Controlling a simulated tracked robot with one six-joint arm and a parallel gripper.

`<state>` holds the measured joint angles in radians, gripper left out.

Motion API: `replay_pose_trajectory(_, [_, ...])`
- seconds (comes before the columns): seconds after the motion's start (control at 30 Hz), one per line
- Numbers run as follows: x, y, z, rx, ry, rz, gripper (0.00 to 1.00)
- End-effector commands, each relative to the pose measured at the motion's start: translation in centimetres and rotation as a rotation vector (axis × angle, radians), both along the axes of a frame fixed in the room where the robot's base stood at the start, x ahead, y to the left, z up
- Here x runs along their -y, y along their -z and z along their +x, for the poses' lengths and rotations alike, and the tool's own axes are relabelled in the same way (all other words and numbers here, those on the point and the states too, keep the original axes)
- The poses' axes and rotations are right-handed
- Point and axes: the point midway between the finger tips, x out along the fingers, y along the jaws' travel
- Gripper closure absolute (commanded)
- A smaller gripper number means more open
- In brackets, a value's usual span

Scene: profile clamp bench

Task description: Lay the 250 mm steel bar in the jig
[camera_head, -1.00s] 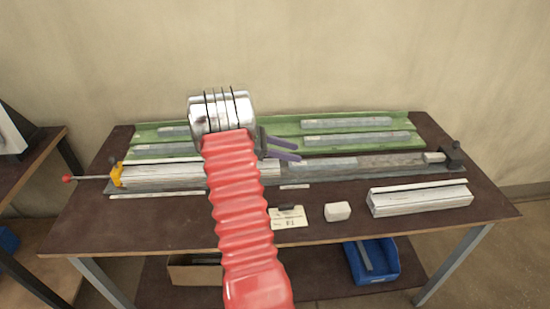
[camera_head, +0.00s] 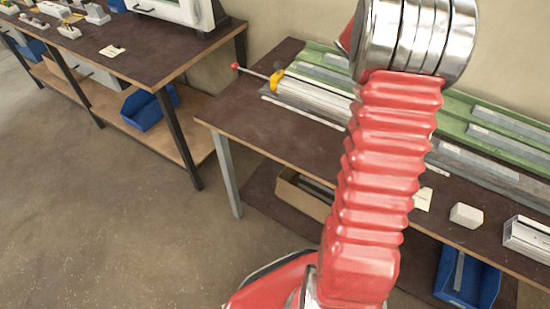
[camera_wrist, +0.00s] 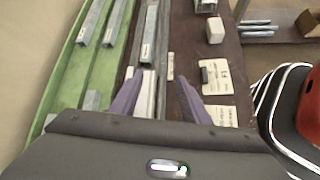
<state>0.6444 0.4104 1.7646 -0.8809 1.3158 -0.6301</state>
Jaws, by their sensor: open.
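Several grey steel bars lie in a green tray (camera_head: 458,106) at the back of the bench; one bar (camera_head: 505,121) shows at the right, and the wrist view shows two side by side (camera_wrist: 90,22) and (camera_wrist: 115,22). I cannot tell which is 250 mm. The long jig runs in front of the tray, with a yellow clamp (camera_head: 277,80) and red-knobbed rod at its left end. A pale ribbed profile (camera_head: 315,98) lies in it, and a labelled grey bar (camera_wrist: 148,35) lies farther along. My gripper (camera_wrist: 160,92) is open and empty above the jig; my arm hides it in the head view.
A white block (camera_head: 466,215) and another ribbed profile (camera_head: 527,238) stand near the bench's front edge, with a label card (camera_head: 423,198). A blue bin (camera_head: 466,276) and cardboard box (camera_head: 303,194) sit below. Another bench (camera_head: 150,50) stands at left, with open floor between.

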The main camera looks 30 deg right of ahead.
Motion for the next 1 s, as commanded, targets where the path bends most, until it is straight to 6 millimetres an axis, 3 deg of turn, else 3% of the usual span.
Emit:
replay_pose_trajectory(0.23, [-7.3, -2.7, 2.3, 0.211, -0.001, 0.005, 0.58])
replay_pose_trajectory(0.5, [-15.2, -4.7, 3.6, 0.436, 0.012, 0.04, 0.58])
replay_pose_trajectory(1.0, [-29.6, -6.9, 3.0, 0.823, 0.071, 0.19, 0.58])
